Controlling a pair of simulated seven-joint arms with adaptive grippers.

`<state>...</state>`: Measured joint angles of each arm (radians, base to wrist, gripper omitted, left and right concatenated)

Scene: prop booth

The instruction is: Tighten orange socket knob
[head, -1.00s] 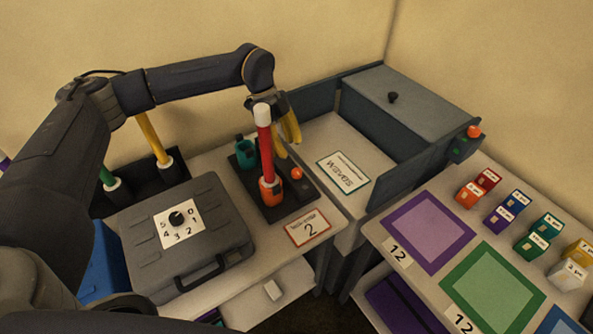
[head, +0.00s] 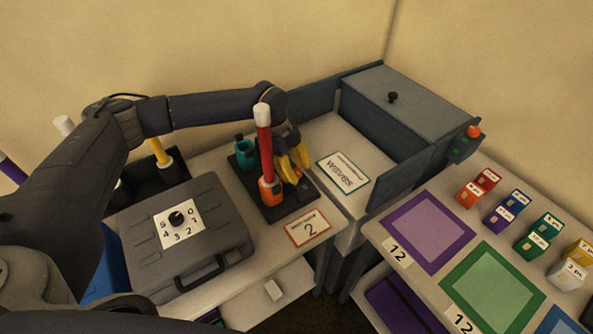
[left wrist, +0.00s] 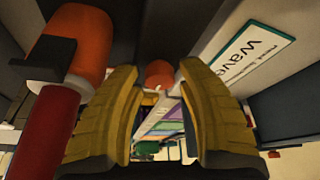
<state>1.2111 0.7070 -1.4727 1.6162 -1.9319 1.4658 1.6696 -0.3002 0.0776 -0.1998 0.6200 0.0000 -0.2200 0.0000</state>
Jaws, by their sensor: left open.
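The orange socket (head: 270,190) stands on a dark base and holds an upright red rod (head: 264,138) with a white top. In the left wrist view the orange socket (left wrist: 88,40) and red rod (left wrist: 45,125) are at the left. A round orange knob (left wrist: 160,73) shows between and beyond my left fingertips; I cannot tell if they touch it. In the head view the fingers largely cover it. My left gripper (head: 294,165) is open, its yellow fingers pointing down just right of the red rod. My right gripper is not in view.
A teal socket (head: 245,152) stands behind the orange one on the same base. A grey case (head: 190,235) with a dial is at the left. A white sign (head: 343,172) and grey box (head: 400,105) are at the right. A number 2 card (head: 308,229) lies in front.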

